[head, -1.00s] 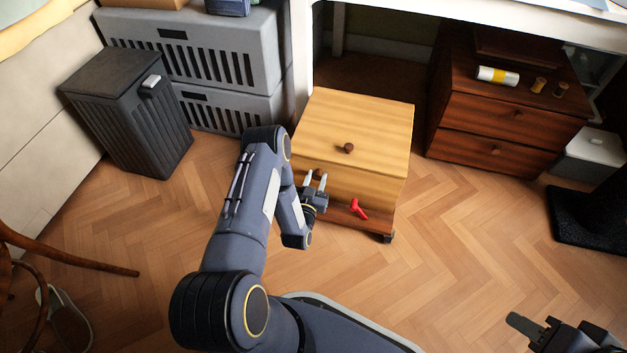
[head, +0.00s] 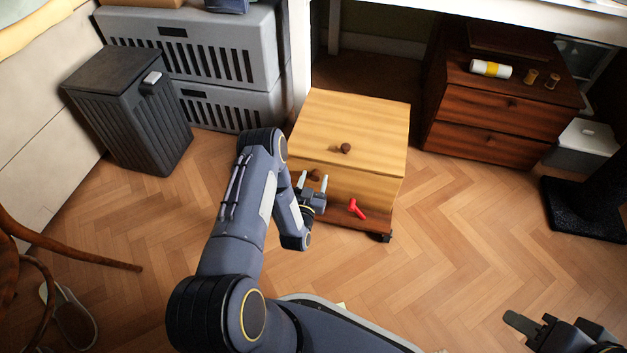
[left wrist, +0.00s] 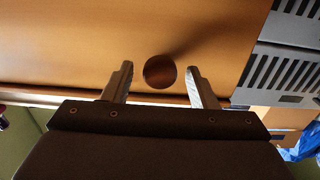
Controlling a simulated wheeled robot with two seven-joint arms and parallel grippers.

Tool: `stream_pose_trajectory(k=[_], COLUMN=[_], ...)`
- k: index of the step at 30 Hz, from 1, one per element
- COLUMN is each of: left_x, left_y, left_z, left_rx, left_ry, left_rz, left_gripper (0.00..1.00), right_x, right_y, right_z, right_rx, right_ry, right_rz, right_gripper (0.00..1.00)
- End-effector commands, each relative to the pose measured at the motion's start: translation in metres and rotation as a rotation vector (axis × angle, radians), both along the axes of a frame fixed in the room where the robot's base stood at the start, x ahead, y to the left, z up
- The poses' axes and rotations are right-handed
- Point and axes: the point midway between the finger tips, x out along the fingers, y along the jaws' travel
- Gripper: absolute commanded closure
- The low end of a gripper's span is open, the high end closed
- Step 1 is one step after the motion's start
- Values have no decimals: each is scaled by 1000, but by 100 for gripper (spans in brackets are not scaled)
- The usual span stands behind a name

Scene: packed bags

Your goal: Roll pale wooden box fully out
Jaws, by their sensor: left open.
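The pale wooden box (head: 352,130) is low, on dark casters, with a round knob on its top and another on its front. It stands on the floor, partly in front of the white desk. My left gripper (head: 313,182) is open at its front, near the front knob (head: 315,175). In the left wrist view, the round brown knob (left wrist: 160,71) shows between the two spread fingers, with a gap on each side. My right gripper (head: 548,330) is at the bottom right, away from the box and partly cut off; its jaw state is unclear.
A red object (head: 357,208) lies on the box's low front ledge. A dark wooden cabinet (head: 490,145) stands to the right, and grey slatted crates (head: 235,105) and a black bin (head: 130,115) to the left.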

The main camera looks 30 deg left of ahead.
Motion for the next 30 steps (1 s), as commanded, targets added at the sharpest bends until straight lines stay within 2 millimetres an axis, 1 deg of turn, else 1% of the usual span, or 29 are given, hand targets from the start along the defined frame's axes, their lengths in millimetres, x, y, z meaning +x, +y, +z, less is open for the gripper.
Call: stream_pose_trajectory(k=[5, 8, 11, 18, 21, 25, 30], left_x=[0, -4, -16, -56, -68, -75, -76], left_y=[0, -1, -4, -14, -16, -18, -18], left_z=[1, 2, 2, 2, 1, 1, 0], left_rx=[1, 0, 0, -1, 0, 0, 0], left_ry=[-3, -1, 2, 3, 2, -1, -2], left_rz=[0, 0, -1, 0, 0, 0, 0], left_gripper=[47, 47, 47, 47, 47, 47, 47], right_x=[0, 0, 0, 0, 0, 0, 0], right_y=[0, 0, 0, 0, 0, 0, 0], right_z=[0, 3, 9, 24, 27, 29, 28], right_rx=[0, 0, 0, 0, 0, 0, 0], right_ry=[0, 0, 0, 0, 0, 0, 0], right_rz=[0, 0, 0, 0, 0, 0, 0], right_gripper=[64, 64, 64, 64, 64, 64, 64])
